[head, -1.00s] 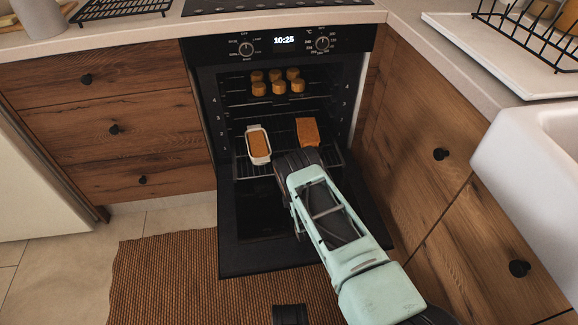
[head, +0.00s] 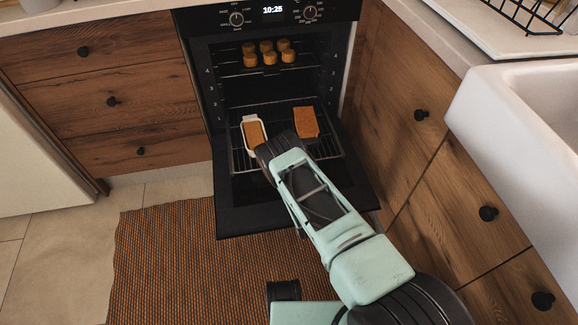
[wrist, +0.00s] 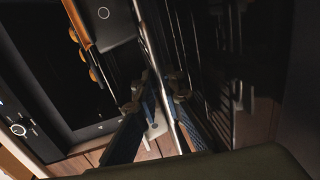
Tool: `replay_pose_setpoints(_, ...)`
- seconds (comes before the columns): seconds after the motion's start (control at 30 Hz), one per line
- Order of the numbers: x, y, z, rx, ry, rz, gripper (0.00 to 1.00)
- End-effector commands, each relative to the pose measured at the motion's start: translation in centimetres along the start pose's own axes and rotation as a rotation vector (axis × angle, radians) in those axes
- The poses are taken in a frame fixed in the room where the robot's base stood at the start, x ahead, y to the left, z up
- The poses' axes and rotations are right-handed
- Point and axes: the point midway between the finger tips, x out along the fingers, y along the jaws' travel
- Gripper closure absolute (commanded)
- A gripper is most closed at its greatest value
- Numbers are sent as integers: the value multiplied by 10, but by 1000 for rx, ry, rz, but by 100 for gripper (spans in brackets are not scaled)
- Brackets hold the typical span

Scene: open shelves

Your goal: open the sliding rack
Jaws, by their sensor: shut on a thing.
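The lower wire rack (head: 240,161) sits partly pulled out of the open oven (head: 287,17), over the lowered door (head: 300,215). A white dish (head: 244,132) with orange-brown filling and an orange-brown block (head: 306,122) stand on it. My gripper (head: 268,157) is at the rack's front, below the dish; its fingertips are hidden in the head view. In the wrist view my gripper (wrist: 164,106) has its two fingers on either side of the rack's bright front bar (wrist: 153,52) and is shut on it.
An upper rack (head: 258,71) inside the oven holds several small round brown pieces (head: 266,57). Wooden drawers (head: 110,100) stand at the left and cabinets (head: 420,150) close by at the right. A brown striped mat (head: 170,260) covers the floor.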

Motion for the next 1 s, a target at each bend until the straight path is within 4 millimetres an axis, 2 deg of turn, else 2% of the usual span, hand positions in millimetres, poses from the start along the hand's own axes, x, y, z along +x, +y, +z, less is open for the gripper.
replay_pose_setpoints(0.03,-3,-8,0,-1,-1,-20,100)
replay_pose_setpoints(0.17,-3,-8,0,-1,-1,-19,100)
replay_pose_setpoints(0.2,-3,-8,0,-1,0,-19,88)
replay_pose_setpoints(0.3,-3,-8,0,-1,0,-18,78)
replay_pose_setpoints(0.67,-1,-1,0,-1,0,-7,78)
replay_pose_setpoints(0.87,-5,21,0,-2,0,-6,78)
replay_pose_setpoints(1.0,-9,48,-1,0,0,0,78)
